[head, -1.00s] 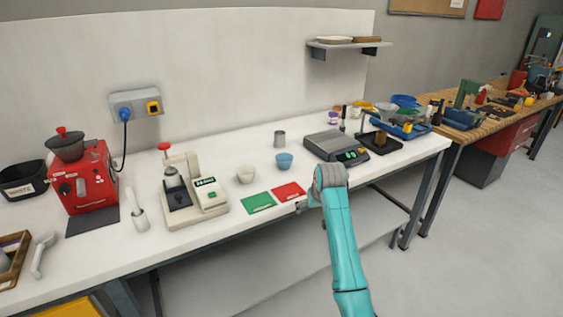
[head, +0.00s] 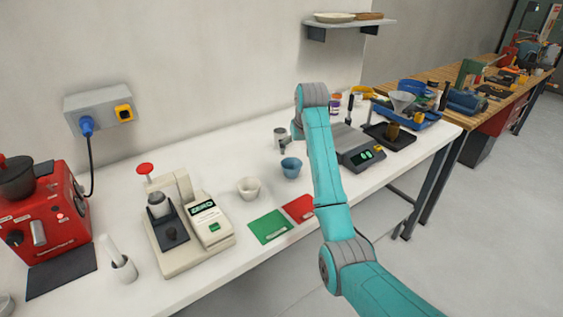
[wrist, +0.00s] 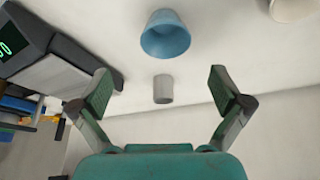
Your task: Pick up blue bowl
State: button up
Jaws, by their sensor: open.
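The blue bowl (head: 291,167) stands on the white worktop, left of my arm, between a white bowl and a small grey metal cup. In the wrist view the blue bowl (wrist: 166,36) lies beyond the fingertips, near the top middle. My gripper (wrist: 160,72) is open and empty, its two fingers apart and not touching the bowl. In the head view my gripper is small and partly hidden by my arm, near the metal cup (head: 279,137). The cup (wrist: 163,89) shows between the fingers in the wrist view.
The white bowl (head: 249,188) stands left of the blue bowl. Green (head: 268,226) and red (head: 299,208) mats lie in front. The scale (head: 360,153) is partly behind my arm on the right. A beige machine (head: 185,225) stands at left.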

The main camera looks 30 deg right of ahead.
jog(key=shift+w+f, duration=0.35)
jog(key=shift+w, duration=0.2)
send_near(292, 165)
jog(key=shift+s+a+f, duration=0.15)
jog(key=shift+a+f, duration=0.05)
jog(key=shift+f, duration=0.9)
jog(key=shift+a+x, duration=0.15)
jog(key=shift+x, duration=1.15)
jog(key=shift+a+x, duration=0.2)
jog(key=shift+x, duration=1.05)
jog(key=c, duration=1.2)
